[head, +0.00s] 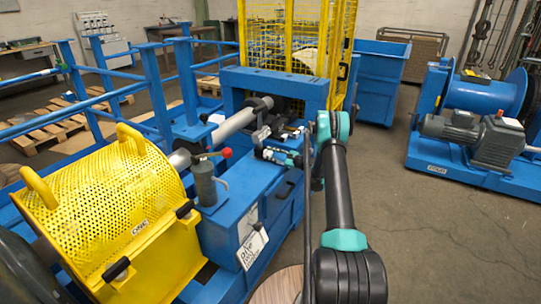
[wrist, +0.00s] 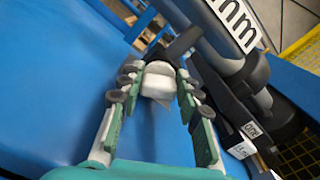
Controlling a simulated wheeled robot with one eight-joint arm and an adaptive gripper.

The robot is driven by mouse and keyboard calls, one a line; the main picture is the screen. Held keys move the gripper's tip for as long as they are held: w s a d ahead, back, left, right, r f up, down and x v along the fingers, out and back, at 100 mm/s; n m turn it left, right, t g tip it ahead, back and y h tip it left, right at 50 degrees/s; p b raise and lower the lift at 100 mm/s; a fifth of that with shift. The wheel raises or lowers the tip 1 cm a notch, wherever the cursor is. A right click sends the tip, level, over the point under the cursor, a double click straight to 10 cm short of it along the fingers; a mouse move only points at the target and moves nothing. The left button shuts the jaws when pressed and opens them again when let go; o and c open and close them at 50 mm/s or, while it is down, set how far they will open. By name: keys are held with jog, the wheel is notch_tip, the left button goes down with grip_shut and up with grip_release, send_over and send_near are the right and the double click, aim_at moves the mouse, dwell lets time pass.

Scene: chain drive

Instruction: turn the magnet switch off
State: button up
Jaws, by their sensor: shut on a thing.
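My gripper (wrist: 155,95) fills the middle of the wrist view, with its two green-and-grey fingers on either side of a pale grey, rounded, knob-like piece (wrist: 158,82). The fingers are shut on this piece. I cannot tell for certain whether it is the magnet switch, and no on or off marking is readable. In the head view my gripper (head: 272,153) reaches left from the teal wrist, low over the blue machine bench (head: 244,185). The piece it holds is too small to make out there.
In the wrist view a dark grey cylinder with a white "mm" label (wrist: 236,20) and dark blocks with small labels (wrist: 240,149) lie close to the right finger. A red-knobbed lever (head: 226,153) and a yellow perforated guard (head: 110,205) stand left of the gripper. Open floor (head: 410,225) lies right.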

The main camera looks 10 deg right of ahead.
jog(key=o, duration=1.2)
jog(key=shift+c, duration=0.2)
jog(key=v, duration=1.2)
